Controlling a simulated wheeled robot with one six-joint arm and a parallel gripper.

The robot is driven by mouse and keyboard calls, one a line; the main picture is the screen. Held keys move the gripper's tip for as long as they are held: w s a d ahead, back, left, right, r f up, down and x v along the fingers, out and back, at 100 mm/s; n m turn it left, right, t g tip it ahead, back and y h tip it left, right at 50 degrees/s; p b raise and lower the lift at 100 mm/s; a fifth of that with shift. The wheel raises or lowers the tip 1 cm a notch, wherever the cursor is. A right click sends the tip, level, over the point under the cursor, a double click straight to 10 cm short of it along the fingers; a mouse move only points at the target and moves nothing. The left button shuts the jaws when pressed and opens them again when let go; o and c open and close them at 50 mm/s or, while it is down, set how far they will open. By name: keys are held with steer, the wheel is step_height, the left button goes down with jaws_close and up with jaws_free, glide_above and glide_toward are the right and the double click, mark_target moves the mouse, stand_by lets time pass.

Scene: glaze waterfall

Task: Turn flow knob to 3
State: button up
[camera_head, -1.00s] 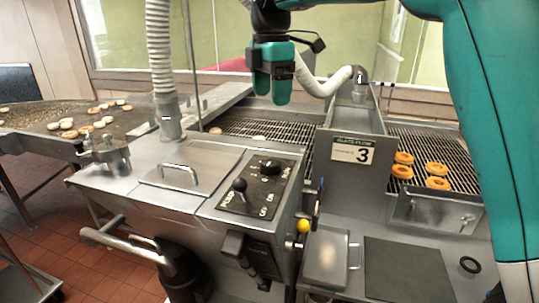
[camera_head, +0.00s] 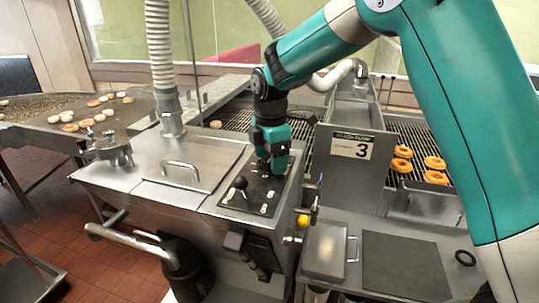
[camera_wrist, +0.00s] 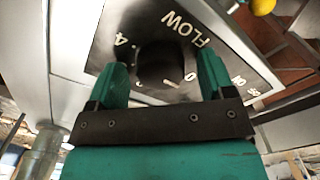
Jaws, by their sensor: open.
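The flow knob (camera_wrist: 160,62) is a round black knob on a dark control panel (camera_head: 238,201) marked FLOW, with numbers around it. In the wrist view it sits between the two teal fingers of my gripper (camera_wrist: 160,80), which are open with a finger on each side. In the head view my gripper (camera_head: 271,165) points down over the panel and hides the knob. The knob's pointer setting is not clear. A sign (camera_head: 352,145) on the metal divider shows a 3.
A yellow ball knob (camera_head: 303,221) is at the panel's right. A lid with a handle (camera_head: 181,168) lies to the left. Orange donuts (camera_head: 434,163) sit on the right rack.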

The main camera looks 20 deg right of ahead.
steer(key=c, duration=0.9)
steer(key=shift+a, duration=0.1)
